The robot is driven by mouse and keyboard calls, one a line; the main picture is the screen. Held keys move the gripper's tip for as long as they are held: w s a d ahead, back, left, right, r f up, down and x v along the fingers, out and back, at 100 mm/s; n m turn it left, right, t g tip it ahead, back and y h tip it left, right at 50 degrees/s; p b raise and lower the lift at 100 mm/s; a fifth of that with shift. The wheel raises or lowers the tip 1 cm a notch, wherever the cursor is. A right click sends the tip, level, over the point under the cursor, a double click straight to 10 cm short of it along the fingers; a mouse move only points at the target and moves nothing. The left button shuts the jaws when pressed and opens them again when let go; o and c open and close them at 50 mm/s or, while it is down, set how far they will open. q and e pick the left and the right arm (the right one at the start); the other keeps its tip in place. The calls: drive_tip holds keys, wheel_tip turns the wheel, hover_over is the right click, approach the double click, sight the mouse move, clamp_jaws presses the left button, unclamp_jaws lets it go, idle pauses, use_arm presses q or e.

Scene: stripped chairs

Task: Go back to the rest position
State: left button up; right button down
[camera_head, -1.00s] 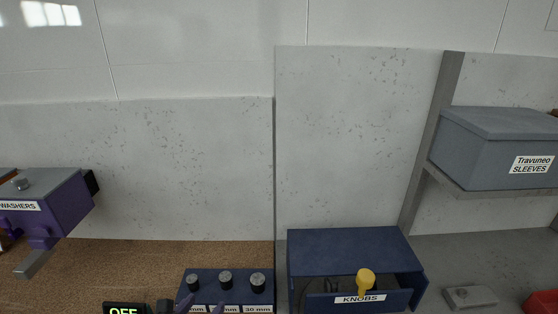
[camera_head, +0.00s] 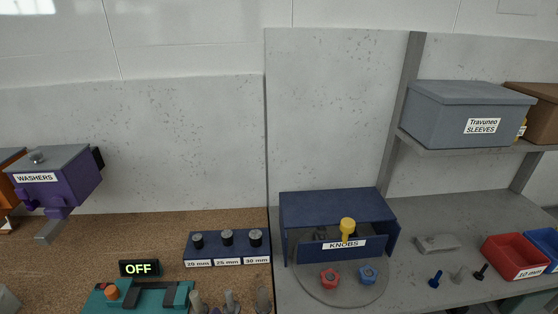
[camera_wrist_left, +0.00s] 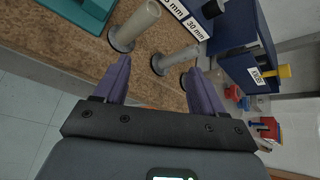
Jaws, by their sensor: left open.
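My left gripper (camera_wrist_left: 158,66) shows in the left wrist view with its two purple fingers apart and nothing between their tips. A grey flanged post (camera_wrist_left: 136,25) stands beyond the left finger, and another grey post (camera_wrist_left: 178,58) stands beyond the gap, on the brown worktop. In the head view several grey posts (camera_head: 230,301) show at the bottom edge, partly cut off. My left gripper is hard to make out there. My right gripper is not in view.
A dark blue block with black knobs (camera_head: 227,244) stands near an OFF display (camera_head: 139,268) and a teal fixture (camera_head: 172,299). The KNOBS box (camera_head: 330,208) stands right of it. A purple WASHERS bin (camera_head: 75,185) is at left, a grey SLEEVES box (camera_head: 450,122) on the shelf, a red tray (camera_head: 505,262) at right.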

use_arm(q)
drive_tip(key=s+a+f+n+g, duration=0.1)
drive_tip(key=s+f+n+g, duration=0.25)
drive_tip(key=s+n, duration=0.45)
drive_tip(key=s+a+f+n+g+y, duration=0.1)
drive_tip(key=s+a+f+n+g, duration=0.1)
drive_tip(key=s+f+n, duration=0.6)
drive_tip(key=s+a+f+n+g, duration=0.1)
drive_tip(key=s+n+g, duration=0.35)
drive_tip(key=n, duration=0.75)
wheel_tip(320, 180, up, 33)
drive_tip(key=s+t+p, duration=0.1)
drive_tip(key=p, duration=3.2)
drive_tip(key=shift+s+a+t, duration=0.2)
drive_tip(key=shift+s+t, duration=0.2)
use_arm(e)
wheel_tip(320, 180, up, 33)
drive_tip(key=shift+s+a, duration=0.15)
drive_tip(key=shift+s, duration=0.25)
use_arm(q)
drive_tip(key=shift+r, duration=0.1)
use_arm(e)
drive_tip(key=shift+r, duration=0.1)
